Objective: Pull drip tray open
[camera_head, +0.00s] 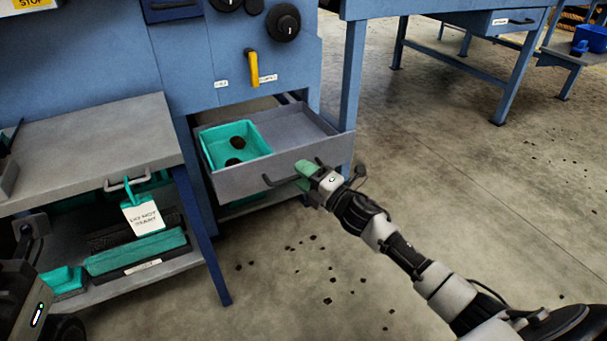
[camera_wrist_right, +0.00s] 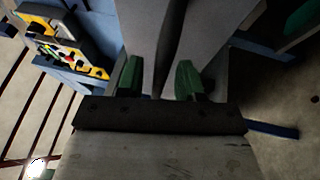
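The drip tray appears as a wide grey drawer (camera_head: 285,170) sliding out of the blue machine. It stands well out from its opening, with its inside showing. A dark bar handle (camera_head: 267,180) runs along its front. Clear space shows beside the left finger; contact with the handle is unclear. My left arm shows only partly at the lower left, its fingertips out of view.
A teal bin (camera_head: 208,150) with dark lumps sits inside the drawer. Dark crumbs dot the floor (camera_head: 300,290). Open floor lies at right, before blue tables.

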